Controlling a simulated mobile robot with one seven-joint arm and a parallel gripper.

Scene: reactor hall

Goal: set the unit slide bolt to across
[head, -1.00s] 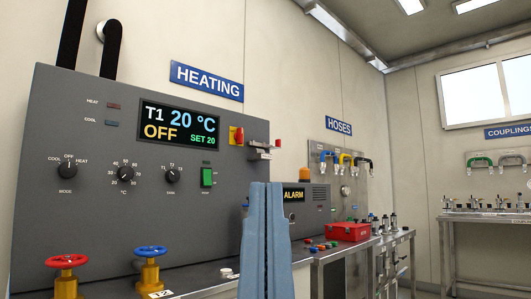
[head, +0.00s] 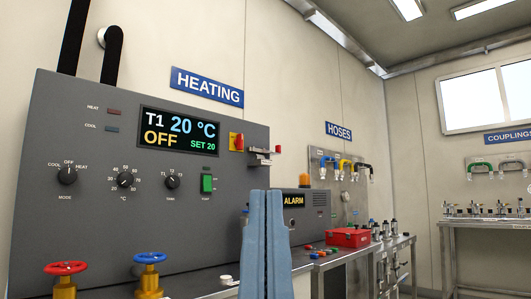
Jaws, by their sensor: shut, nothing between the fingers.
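A grey metal fitting that looks like the slide bolt (head: 262,156) sits at the right edge of the dark grey heating panel (head: 60,225). A small red end (head: 278,149) shows at its right. It is too small to tell the bolt's position. My gripper (head: 265,193) shows as two upright blue fingers, shut and empty. Its tips are below the bolt in the picture, apart from it, with the alarm box behind to the right. I cannot tell the depth between tips and bolt.
A red and yellow switch (head: 237,142) and a green switch (head: 207,183) are left of the bolt. Red (head: 65,268) and blue (head: 150,258) valve wheels stand at lower left. The alarm box (head: 310,225) and a red box (head: 348,237) sit on the bench at right.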

